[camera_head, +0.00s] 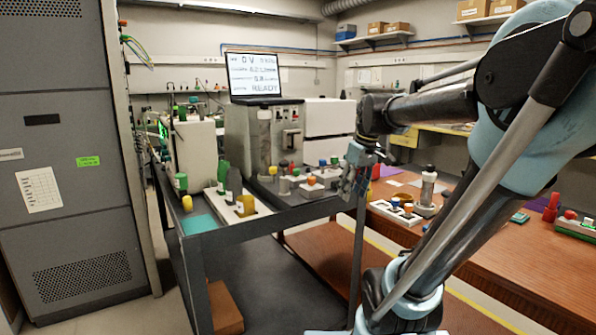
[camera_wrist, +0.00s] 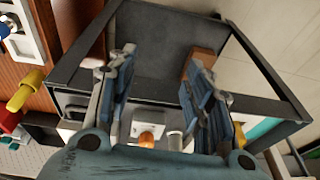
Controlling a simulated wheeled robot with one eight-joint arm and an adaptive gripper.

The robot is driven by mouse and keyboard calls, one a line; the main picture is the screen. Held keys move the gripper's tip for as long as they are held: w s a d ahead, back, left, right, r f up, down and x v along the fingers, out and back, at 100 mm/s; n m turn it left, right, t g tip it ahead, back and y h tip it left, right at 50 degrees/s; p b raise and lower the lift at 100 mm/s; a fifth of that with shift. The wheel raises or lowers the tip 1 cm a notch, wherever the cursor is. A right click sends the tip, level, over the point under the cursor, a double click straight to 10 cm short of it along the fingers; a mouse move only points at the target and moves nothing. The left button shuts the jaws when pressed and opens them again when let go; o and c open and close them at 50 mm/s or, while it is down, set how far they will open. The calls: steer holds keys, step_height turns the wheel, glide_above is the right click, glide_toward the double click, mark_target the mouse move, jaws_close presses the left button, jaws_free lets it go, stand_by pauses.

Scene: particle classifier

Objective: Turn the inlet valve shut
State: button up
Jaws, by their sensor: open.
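My gripper (camera_head: 357,168) hangs beside the right edge of the dark cart (camera_head: 290,213), close to its small fittings. In the wrist view my gripper (camera_wrist: 158,92) has its two fingers spread wide, with nothing between them. Past the fingers lie the cart's frame and, at the lower middle, an orange-topped knob (camera_wrist: 146,139) on a white base. In the head view several coloured knobs stand on the cart's right part, among them one with a red top (camera_head: 312,180). I cannot tell which fitting is the inlet valve, or whether it is turned open or shut.
A grey apparatus (camera_head: 240,130) carries a screen (camera_head: 254,74) reading READY. A white tray (camera_head: 237,210) holds dark and yellow pieces at the cart's front. A wooden bench (camera_head: 470,235) with bottles and small parts stands right. A grey cabinet (camera_head: 65,130) stands left.

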steer(key=w+a+r+n+y, duration=0.1)
steer(key=w+a+r+n, duration=0.2)
steer(key=w+r, duration=0.3)
steer(key=w+a+r+n+y, duration=0.1)
steer(key=w+a+r+n, duration=0.2)
steer(key=w, duration=0.5)
steer(key=n+g, duration=0.1)
steer(key=n, duration=0.2)
glide_toward(296, 173)
steer(key=shift+y, duration=0.3)
steer(key=x, duration=0.2)
steer(key=w+x, duration=0.1)
steer(key=x, duration=0.5)
steer(key=shift+w+d+f, duration=0.1)
steer(key=shift+w+d, duration=0.05)
steer(key=shift+w, duration=0.15)
steer(key=c, duration=1.1)
